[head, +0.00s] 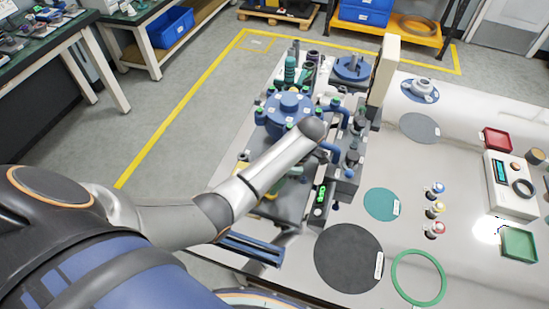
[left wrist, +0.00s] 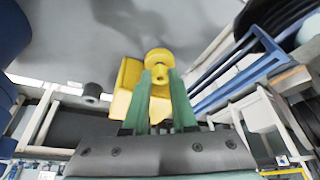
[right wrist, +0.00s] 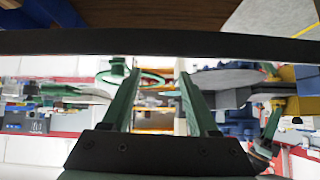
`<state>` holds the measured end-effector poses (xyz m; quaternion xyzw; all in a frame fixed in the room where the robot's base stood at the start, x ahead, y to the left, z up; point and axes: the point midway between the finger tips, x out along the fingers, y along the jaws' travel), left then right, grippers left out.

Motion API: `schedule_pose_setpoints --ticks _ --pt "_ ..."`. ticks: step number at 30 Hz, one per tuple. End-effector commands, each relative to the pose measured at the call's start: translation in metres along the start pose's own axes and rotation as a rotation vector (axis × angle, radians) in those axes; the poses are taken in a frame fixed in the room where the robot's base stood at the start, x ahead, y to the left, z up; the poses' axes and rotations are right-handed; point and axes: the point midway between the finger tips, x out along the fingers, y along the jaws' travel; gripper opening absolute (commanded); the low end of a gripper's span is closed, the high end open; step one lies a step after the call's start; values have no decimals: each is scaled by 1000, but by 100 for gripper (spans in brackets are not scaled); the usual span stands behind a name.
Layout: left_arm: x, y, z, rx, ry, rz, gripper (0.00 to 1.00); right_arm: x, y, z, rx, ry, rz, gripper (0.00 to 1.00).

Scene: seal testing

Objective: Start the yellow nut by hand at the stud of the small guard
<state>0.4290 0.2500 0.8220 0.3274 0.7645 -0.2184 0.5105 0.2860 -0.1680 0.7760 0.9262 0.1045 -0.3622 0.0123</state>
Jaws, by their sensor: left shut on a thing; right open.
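In the left wrist view, the green fingers of my left gripper (left wrist: 159,85) are shut on the round yellow nut (left wrist: 158,58) at their tips. A yellow block-shaped part (left wrist: 130,75), which may be the small guard, shows just behind the nut and fingers. The stud is hidden, so I cannot tell whether the nut touches it. In the head view, my left arm reaches over the blue machine (head: 290,104) and hides the gripper and nut. My right gripper (right wrist: 156,75) is open and empty in the right wrist view, with its green fingers well apart.
The bench holds a black disc (head: 348,257), a green ring (head: 419,277), a teal disc (head: 381,204) and several small capped bottles (head: 435,209). A red tray (head: 497,140) and a green tray (head: 519,244) lie at right. A pale post (head: 384,70) stands behind the machine.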

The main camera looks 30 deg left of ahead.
Motion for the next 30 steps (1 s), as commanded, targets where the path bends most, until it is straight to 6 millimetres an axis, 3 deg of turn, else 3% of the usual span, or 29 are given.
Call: schedule_pose_setpoints --ticks 14,24,30 --pt "2 0 1 2 -1 0 0 -1 0 -1 0 0 0 60" --pt "4 -5 0 304 0 124 0 0 0 0 0 0 0 60" --pt "4 -5 0 328 1 131 0 0 0 0 0 0 0 60"
